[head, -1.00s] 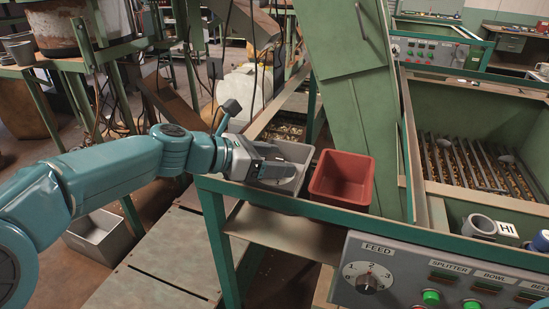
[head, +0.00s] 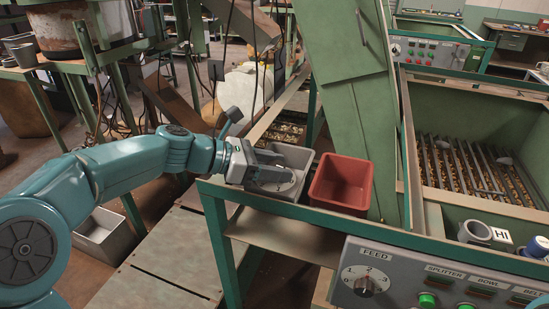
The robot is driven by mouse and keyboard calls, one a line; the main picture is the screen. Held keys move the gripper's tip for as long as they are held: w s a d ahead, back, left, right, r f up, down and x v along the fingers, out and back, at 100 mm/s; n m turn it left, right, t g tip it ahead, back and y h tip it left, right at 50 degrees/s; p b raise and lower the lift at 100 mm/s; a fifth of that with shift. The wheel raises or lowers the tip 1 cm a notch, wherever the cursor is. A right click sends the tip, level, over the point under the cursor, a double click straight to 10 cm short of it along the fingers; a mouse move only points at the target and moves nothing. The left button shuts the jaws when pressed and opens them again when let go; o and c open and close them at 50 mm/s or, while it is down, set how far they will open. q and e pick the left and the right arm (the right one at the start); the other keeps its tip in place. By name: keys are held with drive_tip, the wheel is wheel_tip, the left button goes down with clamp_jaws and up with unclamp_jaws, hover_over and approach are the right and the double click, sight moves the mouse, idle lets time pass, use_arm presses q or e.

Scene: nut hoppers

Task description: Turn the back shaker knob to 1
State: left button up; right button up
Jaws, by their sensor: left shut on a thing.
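The back machine's control panel (head: 432,52) is at the upper right in the head view, with a small dark knob (head: 396,49) on a pale dial at its left end. Its numbers are too small to read. My right gripper is not in view.
A red bin (head: 342,184) stands just right of the grey one on the green frame's shelf. A green chute (head: 352,100) rises behind it. A grey mug (head: 476,230) stands beside the HI label. Another grey bin (head: 103,232) is on the floor left.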

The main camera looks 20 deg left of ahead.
use_arm(q)
drive_tip(key=m+g+p, duration=0.1)
drive_tip(key=g+p, duration=0.1)
drive_tip(key=m+g+h+p, duration=0.1)
drive_tip(key=m+g+p, duration=0.1)
drive_tip(key=p, duration=0.1)
drive_tip(key=m+g+h+p, duration=0.1)
drive_tip(key=m+g+p, duration=0.1)
drive_tip(key=p, duration=0.1)
drive_tip(key=shift+w+r, duration=0.1)
drive_tip(key=shift+r, duration=0.2)
drive_tip(key=shift+d+f+m+g+p, duration=0.15)
drive_tip(key=shift+m+g+p, duration=0.3)
drive_tip(key=shift+m+g, duration=0.5)
drive_tip(key=shift+f+m+g, duration=0.15)
drive_tip(key=shift+m+g, duration=1.3)
drive_tip(key=shift+g, duration=0.1)
drive_tip(key=o, duration=1)
drive_tip(key=shift+y, duration=0.3)
drive_tip(key=shift+a, duration=0.2)
